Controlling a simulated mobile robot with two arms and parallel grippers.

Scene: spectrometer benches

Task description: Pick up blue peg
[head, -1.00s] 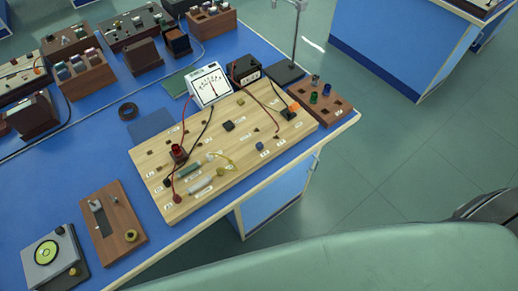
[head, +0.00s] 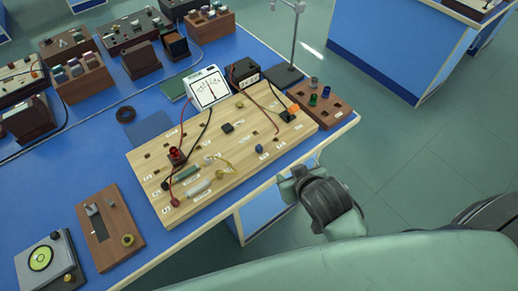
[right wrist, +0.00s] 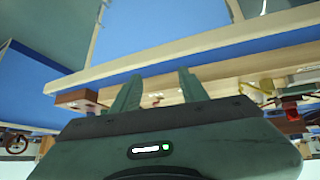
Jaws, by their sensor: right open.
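A small blue peg (head: 326,91) stands in the brown wooden block (head: 338,112) at the right end of the bench, beside a green peg (head: 313,100). Another small blue piece (head: 259,148) sits on the pale wooden board (head: 225,180) near its front edge. My right gripper (head: 291,181) is in front of the bench's front edge, apart from both blue pieces. In the right wrist view its two green fingers (right wrist: 158,90) are spread with nothing between them. The brown block (right wrist: 78,97) shows left of them there; I cannot make out a blue peg. My left gripper is not in view.
A stand (head: 294,45) rises behind the brown block. Several boxes crowd the back left.

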